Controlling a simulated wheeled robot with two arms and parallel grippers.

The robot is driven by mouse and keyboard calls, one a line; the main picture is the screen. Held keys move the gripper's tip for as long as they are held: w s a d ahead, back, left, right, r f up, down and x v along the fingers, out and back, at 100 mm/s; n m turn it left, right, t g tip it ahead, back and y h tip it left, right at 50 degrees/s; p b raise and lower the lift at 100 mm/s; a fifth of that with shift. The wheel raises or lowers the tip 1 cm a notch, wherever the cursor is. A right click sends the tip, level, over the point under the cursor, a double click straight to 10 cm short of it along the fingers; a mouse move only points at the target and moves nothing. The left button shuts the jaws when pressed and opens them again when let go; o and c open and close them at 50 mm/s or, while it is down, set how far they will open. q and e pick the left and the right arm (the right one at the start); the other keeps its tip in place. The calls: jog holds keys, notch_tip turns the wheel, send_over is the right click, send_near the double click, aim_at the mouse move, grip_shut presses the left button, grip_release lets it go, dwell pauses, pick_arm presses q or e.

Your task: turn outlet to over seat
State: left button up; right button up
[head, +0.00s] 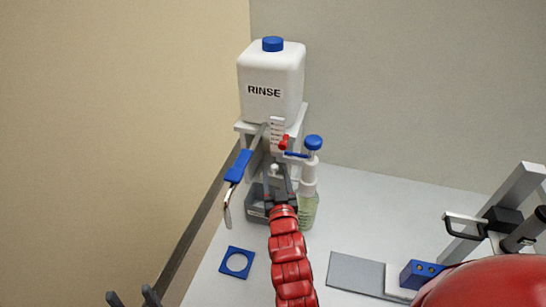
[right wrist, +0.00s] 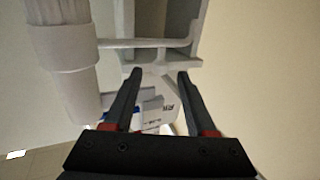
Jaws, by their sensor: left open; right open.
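A metal outlet arm with a blue grip (head: 238,166) reaches out to the left of the rinse stand. Its bent spout (head: 228,205) points down, above and behind a blue square plate with a round opening (head: 226,266), which seems to be the seat. My right gripper (head: 278,172) is open in front of the stand, to the right of the blue grip and apart from it. In the right wrist view its fingers (right wrist: 160,95) are apart, with a white and blue object beyond them. My left gripper (head: 131,297) is open at the lower left edge, far from the outlet.
A white RINSE bottle (head: 270,80) tops the stand. A dispenser bottle with greenish liquid (head: 308,212) and a blue knob (head: 313,142) stands close right of my right gripper. A grey plate (head: 355,272) and blue block (head: 420,273) lie right.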

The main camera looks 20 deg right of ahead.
jog(key=p+x, duration=0.1)
jog(key=x, duration=0.6)
grip_shut()
dwell(1.3)
